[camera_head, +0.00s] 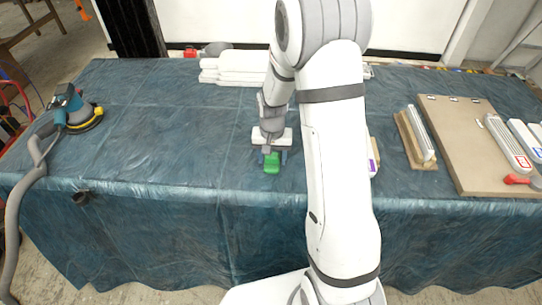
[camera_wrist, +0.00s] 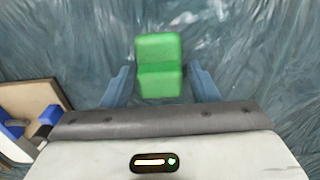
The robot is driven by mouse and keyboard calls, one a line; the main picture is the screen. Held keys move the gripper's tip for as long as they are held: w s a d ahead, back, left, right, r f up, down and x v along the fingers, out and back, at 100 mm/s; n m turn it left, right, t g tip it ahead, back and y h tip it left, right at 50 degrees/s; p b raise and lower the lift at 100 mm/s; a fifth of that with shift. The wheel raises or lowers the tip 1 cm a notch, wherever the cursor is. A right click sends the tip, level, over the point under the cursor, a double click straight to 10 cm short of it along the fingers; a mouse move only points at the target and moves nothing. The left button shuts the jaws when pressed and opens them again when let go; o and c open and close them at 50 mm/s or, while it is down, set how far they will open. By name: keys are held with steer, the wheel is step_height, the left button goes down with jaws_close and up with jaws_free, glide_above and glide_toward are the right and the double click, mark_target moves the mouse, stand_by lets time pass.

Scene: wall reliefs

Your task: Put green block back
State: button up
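The green block (camera_head: 272,162) is on the blue-covered table near its front edge. In the wrist view the green block (camera_wrist: 159,66) shows a step or crease across its middle. My gripper (camera_head: 272,157) points down over the block. In the wrist view my gripper (camera_wrist: 160,86) is open, with one blue-grey finger on each side of the block and a gap visible on both sides. The block's near end lies between the fingertips and its far end reaches beyond them. I cannot tell the exact height of the fingertips over the table.
The table (camera_head: 180,140) is clear left of my gripper. A sander (camera_head: 75,110) with a hose is at the far left. White rolls (camera_head: 235,66) lie at the back. A tan board (camera_head: 462,150) with long sanding blocks is at the right. My arm hides part of the table.

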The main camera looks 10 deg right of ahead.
steer(key=shift+o, duration=1.2)
step_height(320, 180, up, 12)
steer(key=s+r+n+t, duration=0.1)
steer(key=s+r, duration=0.3)
steer(key=s, duration=0.6)
steer(key=s+r+n+t, duration=0.1)
steer(key=s+r, duration=0.4)
steer(key=s, duration=0.6)
steer(key=shift+r+n+t, duration=0.25)
steer(key=shift+n+t, duration=0.05)
steer(key=shift+n, duration=0.5)
